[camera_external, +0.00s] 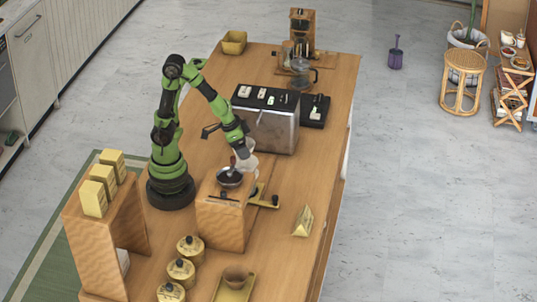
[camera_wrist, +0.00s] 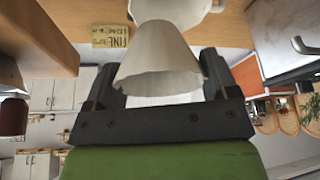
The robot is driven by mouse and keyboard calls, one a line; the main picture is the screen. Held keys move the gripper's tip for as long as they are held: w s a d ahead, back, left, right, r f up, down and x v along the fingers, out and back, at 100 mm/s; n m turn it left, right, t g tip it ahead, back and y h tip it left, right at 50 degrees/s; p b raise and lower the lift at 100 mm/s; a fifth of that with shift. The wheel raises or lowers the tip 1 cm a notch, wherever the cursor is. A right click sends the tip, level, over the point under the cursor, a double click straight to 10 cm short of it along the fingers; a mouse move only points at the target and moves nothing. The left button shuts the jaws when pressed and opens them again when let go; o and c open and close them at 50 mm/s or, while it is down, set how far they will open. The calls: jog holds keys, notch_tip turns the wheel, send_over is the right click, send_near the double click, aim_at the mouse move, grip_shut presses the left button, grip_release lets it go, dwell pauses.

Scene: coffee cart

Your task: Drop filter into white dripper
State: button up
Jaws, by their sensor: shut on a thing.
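My gripper (camera_wrist: 160,88) is shut on a white paper filter (camera_wrist: 160,58), a cone held between the two fingers in the wrist view. The white dripper (camera_wrist: 178,9) shows just beyond the filter at the top edge of that view, partly cut off and partly covered by the filter. In the external view my gripper (camera_external: 243,154) is low over the cart, beside the wooden box with a dark bowl-shaped top. Pale white shapes show around the fingers there, but I cannot tell filter from dripper. The gap between filter and dripper is unclear.
The wooden box (camera_external: 221,219) stands close to my gripper, with a silver machine (camera_external: 268,125) behind it. Several yellow canisters (camera_external: 181,271) and a tray (camera_external: 236,288) stand in front. A yellow wedge-shaped block (camera_external: 303,221) stands at the right, with bare tabletop around it.

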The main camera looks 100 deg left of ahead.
jog(key=shift+f, duration=0.1)
jog(key=o, duration=0.8)
jog(key=v, duration=1)
jog(key=s+m+t, duration=0.1)
jog(key=s+m, duration=0.1)
jog(key=s+r+m+t, duration=0.1)
jog(key=s+m, duration=0.2)
jog(key=s+m+t, duration=0.1)
jog(key=s+m, duration=0.2)
jog(key=shift+d+r+y, duration=0.15)
jog(key=shift+y, duration=0.15)
